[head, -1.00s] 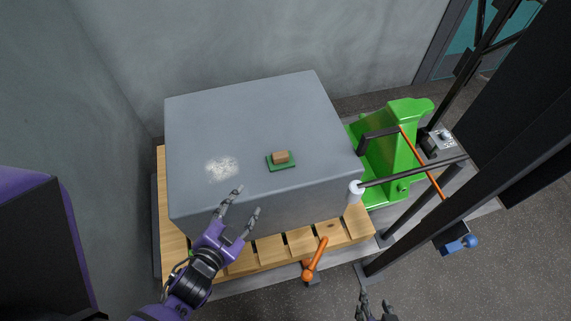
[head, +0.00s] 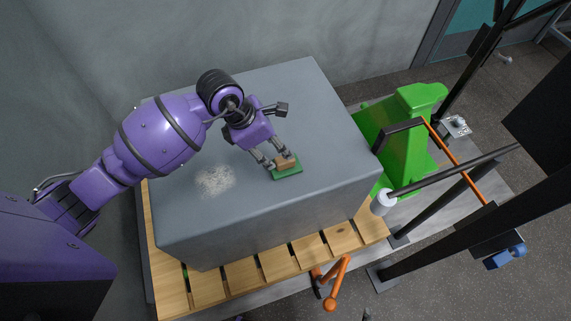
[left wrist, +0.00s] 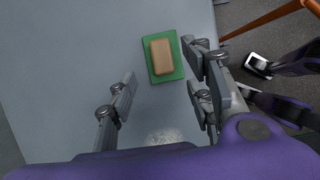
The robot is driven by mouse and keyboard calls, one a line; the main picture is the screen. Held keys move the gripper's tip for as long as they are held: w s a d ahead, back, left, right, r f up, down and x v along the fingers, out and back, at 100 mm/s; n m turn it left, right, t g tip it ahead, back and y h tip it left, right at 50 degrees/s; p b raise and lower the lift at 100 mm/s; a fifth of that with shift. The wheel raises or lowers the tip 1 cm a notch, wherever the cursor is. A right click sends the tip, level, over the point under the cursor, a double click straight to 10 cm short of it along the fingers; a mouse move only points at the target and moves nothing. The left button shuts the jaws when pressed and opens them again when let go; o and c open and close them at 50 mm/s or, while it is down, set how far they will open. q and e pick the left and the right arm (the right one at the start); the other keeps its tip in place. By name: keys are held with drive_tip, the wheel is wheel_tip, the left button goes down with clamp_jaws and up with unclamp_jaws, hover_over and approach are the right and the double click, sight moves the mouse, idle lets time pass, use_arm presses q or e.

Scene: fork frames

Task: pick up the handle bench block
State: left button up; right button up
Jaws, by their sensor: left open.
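The bench block is a small tan wooden block (head: 287,163) on a thin green base (head: 288,173), lying on top of the large grey box. In the left wrist view the tan block (left wrist: 161,57) and green base (left wrist: 166,78) lie ahead of my fingers, nearer the right-hand pair. My left gripper (head: 279,162) is open and empty, with its fingertips pointing down close to the block. In the head view the fingertips partly overlap the block; whether they touch it I cannot tell. My right gripper is not clearly seen.
The grey box (head: 330,120) stands on a slatted wooden pallet (head: 210,290). A green machine part (head: 410,120) and a black bar with a white end (head: 383,202) are at the right. An orange handle (head: 337,282) is in front. The box top around the block is clear, apart from a whitish patch (head: 214,180).

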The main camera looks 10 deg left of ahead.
sight(284, 159)
use_arm(q)
drive_tip(key=x, duration=0.7)
drive_tip(key=shift+s+d, duration=0.1)
drive_tip(key=shift+r, duration=0.1)
clamp_jaws()
drive_tip(key=shift+r, duration=0.6)
drive_tip(key=s+d+r, duration=0.9)
drive_tip(key=s+r, duration=0.1)
drive_tip(key=r, duration=0.1)
drive_tip(key=shift+s+r, duration=0.4)
